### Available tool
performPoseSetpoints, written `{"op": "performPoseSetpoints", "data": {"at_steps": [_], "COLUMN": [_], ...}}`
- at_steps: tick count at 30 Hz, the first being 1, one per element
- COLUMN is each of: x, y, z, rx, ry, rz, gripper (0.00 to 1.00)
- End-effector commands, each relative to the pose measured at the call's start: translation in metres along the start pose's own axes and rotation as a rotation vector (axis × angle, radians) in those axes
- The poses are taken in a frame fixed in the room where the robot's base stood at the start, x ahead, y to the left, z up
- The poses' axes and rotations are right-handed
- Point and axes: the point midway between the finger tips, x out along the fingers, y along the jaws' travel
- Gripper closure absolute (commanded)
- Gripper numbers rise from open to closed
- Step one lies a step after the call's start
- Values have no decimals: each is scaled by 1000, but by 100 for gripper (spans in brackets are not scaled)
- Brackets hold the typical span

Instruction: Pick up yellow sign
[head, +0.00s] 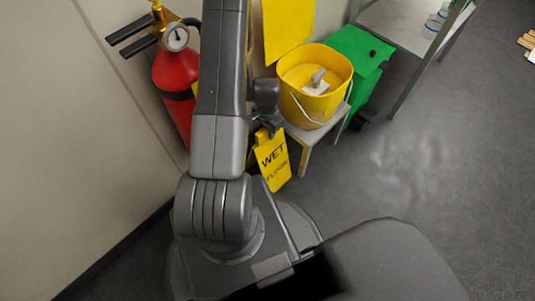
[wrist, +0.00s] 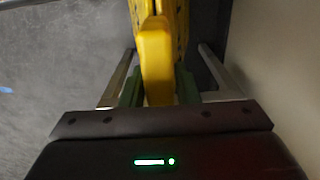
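The yellow sign (head: 273,160) with dark "WET FLOOR" lettering is upright and slightly tilted, beside the front of the small bench in the head view. My gripper (head: 268,124) is at the sign's top edge, pointing down. In the wrist view the sign's yellow top (wrist: 155,58) lies between the green pads of my gripper (wrist: 158,85). The pads are close on both sides of it. I cannot tell whether they press on it.
A yellow bucket (head: 331,103) stands on a small bench (head: 312,137) right of the gripper. A green bin (head: 356,52) is behind it. A red fire extinguisher (head: 172,84) is by the wall at left. Open grey floor (head: 440,150) lies to the right.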

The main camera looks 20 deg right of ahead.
Motion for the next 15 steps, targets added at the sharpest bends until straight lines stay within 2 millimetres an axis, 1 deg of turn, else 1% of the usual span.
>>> {"op": "performPoseSetpoints", "data": {"at_steps": [1,2,3,4,15], "x": [0,0,0,0,-1], "y": [0,0,0,0,0], "z": [0,0,0,0,0], "rx": [0,0,0,0,0], "ry": [0,0,0,0,0], "rz": [0,0,0,0,0], "gripper": [82,88,96,100,100]}}
